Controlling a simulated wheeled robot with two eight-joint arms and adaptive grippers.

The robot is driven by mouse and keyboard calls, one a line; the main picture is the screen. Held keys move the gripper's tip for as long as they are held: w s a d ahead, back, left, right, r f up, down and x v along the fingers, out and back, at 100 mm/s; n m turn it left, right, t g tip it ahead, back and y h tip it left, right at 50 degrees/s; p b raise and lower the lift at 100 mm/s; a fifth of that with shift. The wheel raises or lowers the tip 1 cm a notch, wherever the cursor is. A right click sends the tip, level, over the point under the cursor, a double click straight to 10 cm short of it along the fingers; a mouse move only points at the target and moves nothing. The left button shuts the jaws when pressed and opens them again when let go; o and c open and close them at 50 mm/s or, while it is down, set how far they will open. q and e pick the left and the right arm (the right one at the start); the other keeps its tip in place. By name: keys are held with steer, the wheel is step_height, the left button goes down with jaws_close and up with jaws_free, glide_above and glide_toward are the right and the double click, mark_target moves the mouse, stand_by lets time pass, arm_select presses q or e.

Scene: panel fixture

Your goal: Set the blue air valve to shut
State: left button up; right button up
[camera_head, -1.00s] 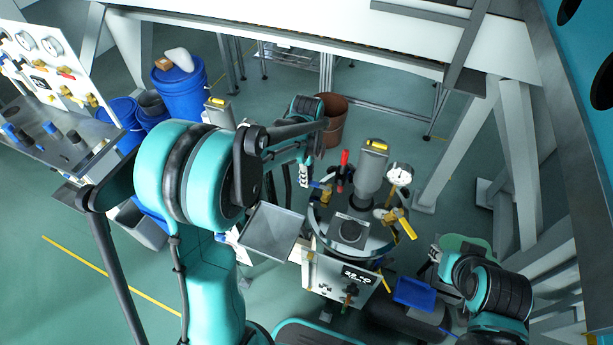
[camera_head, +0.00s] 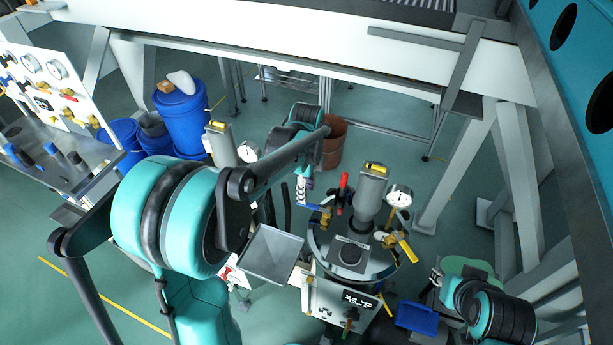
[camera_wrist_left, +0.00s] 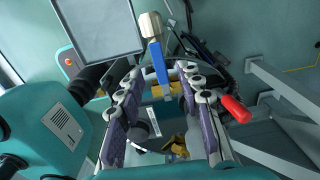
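The blue valve handle (camera_head: 310,207) is on the left side of the round vessel (camera_head: 384,268), by a brass fitting. In the left wrist view the blue handle (camera_wrist_left: 159,62) is a flat bar running down from a tan, metallic end piece. My left gripper (camera_head: 303,188) is just above the handle in the head view. In the wrist view my left gripper (camera_wrist_left: 161,74) is open, its two purple-padded fingers apart with the handle's lower end between their tips. I cannot tell whether they touch it. My right gripper (camera_head: 435,278) is small at lower right, its fingers unclear.
A red handle (camera_head: 343,181) stands close right of the blue one; it also shows in the wrist view (camera_wrist_left: 235,109). A yellow handle (camera_head: 407,249) and gauge (camera_head: 399,195) are on the vessel's right. A grey tray (camera_head: 270,254) lies left. A brown bin (camera_head: 334,143) stands behind.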

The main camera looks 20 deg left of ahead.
arm_select(q)
step_height(320, 180, up, 8)
steer(key=shift+f, duration=0.15)
stand_by(0.5)
steer(key=s+d+f+n+t+b, duration=0.1)
steer(key=s+n+t, duration=0.6)
steer(key=s+n, duration=1)
step_height(320, 180, down, 2)
steer(key=shift+d+f+n, duration=0.1)
steer(key=shift+d+n, duration=0.45)
steer(key=shift+n, duration=0.25)
